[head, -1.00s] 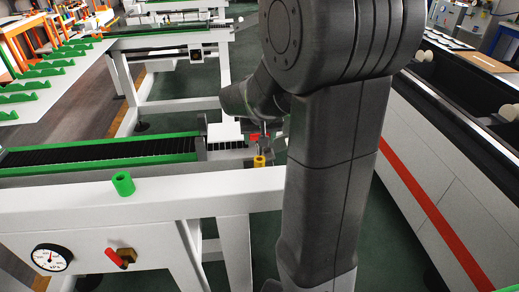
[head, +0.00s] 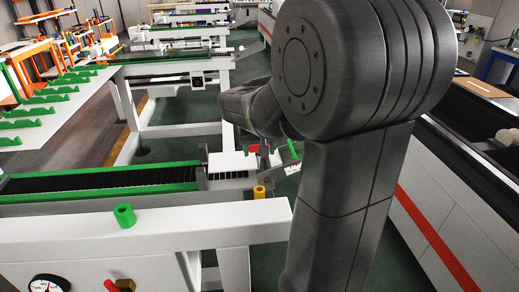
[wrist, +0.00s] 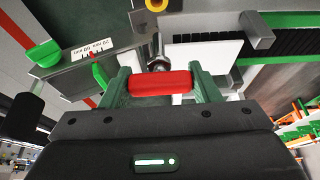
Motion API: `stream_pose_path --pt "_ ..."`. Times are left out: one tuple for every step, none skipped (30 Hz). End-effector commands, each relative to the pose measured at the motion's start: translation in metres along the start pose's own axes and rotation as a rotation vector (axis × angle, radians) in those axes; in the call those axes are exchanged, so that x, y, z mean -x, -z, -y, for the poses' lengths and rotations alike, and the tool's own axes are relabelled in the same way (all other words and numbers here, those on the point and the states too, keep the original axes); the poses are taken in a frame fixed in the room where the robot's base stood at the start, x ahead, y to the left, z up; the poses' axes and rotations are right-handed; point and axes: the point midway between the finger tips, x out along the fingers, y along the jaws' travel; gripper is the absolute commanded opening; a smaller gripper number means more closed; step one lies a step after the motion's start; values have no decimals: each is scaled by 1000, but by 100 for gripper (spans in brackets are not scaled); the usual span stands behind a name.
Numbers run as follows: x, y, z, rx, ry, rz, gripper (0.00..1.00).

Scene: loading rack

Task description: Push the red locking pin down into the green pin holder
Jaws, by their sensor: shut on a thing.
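The red locking pin (wrist: 160,83) has its red grip lying crosswise between my gripper's two green fingers in the wrist view. A metal part of it shows just beyond the grip. My gripper (wrist: 161,88) is shut on this grip. In the head view the red grip (head: 254,149) shows small beside my arm, above and apart from a yellow holder (head: 259,192). The green pin holder (head: 124,215) is a short hollow cylinder on the white rail, left of the pin and nearer to me. My arm hides much of the gripper in the head view.
The white rail (head: 60,233) carries both holders. A roller track with green edges (head: 100,181) runs behind it. A plate with a scale (wrist: 92,50) and a green lever stands close to the gripper. A gauge (head: 48,284) and red-handled valve sit below the rail.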

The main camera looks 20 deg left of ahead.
Motion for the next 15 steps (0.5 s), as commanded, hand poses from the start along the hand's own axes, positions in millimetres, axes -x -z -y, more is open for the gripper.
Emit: stream_pose_path --pt "4 2 0 0 0 -1 32" --pt "5 2 0 0 0 -1 32" --pt "6 3 0 0 0 -1 32" --pt "7 3 0 0 0 -1 32" --pt "8 4 0 0 0 -1 32" --pt "10 4 0 0 0 -1 32" --pt "11 5 0 0 0 -1 32" --pt "12 5 0 0 0 -1 32" --pt "14 6 0 0 0 -1 32" --pt "15 6 0 0 0 -1 32" --pt "16 7 0 0 0 -1 32" --pt "17 7 0 0 0 -1 32" --pt "18 8 0 0 0 -1 32" --pt "19 8 0 0 0 -1 32" --pt "21 9 0 0 0 -1 32"
